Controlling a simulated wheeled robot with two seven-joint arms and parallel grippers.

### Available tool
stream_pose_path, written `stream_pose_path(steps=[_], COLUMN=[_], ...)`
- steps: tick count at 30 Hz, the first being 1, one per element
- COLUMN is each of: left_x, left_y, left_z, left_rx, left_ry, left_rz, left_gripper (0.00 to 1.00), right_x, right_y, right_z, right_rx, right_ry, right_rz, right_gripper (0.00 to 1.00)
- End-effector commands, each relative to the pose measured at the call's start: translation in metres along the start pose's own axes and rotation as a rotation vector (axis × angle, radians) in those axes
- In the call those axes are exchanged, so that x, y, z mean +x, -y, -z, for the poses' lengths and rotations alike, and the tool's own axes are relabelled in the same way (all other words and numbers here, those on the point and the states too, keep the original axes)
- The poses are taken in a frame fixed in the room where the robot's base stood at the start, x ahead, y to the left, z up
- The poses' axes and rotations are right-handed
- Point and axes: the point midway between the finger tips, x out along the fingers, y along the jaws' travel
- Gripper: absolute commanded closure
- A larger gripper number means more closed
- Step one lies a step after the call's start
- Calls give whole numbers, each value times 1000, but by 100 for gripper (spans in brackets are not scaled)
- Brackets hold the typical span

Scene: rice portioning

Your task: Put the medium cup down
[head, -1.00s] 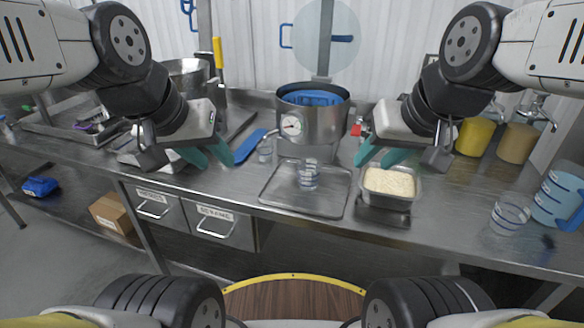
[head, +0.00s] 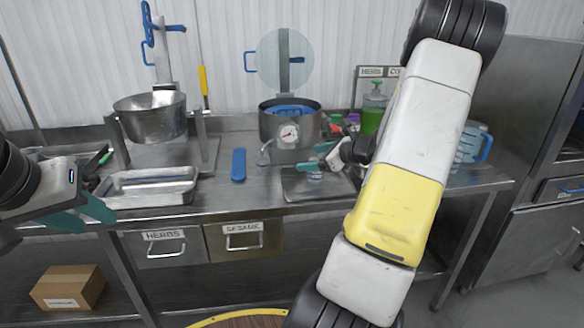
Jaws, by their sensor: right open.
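A small clear cup (head: 315,174) is on the metal tray (head: 297,190), just below my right gripper's fingertips, and is partly covered by them. I cannot tell by size which one is the medium cup. My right gripper (head: 314,157) is open, with teal fingers over the tray's back right part, close to the cup. I cannot tell whether they touch it. My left gripper (head: 88,212) is at the far left in front of the counter edge, with nothing visible in it.
The pot with a dial (head: 290,128) stands behind the tray. A measuring jug (head: 470,143) stands at right. My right arm hides much of the right counter.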

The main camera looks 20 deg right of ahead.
Motion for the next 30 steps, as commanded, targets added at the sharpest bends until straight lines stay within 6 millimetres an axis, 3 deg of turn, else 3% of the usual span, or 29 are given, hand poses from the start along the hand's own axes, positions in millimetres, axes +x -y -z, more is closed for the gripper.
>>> stream_pose_path(steps=[1,3,7,17,25,30], left_x=[0,0,0,0,0,0], left_y=[0,0,0,0,0,0], left_z=[0,0,0,0,0,0], left_rx=[0,0,0,0,0,0], left_ry=[0,0,0,0,0,0], left_rz=[0,0,0,0,0,0], left_gripper=[64,64,64,64,64,64], right_x=[-3,-7,-7,23,62,66], right_y=[18,36,51,56,60,62], right_z=[22,41,58,59,59,59], right_rx=[93,182,262,270,268,267], right_ry=[8,19,31,33,32,31], right_rz=[52,106,155,160,158,161], right_gripper=[20,20,20,20,20,20])
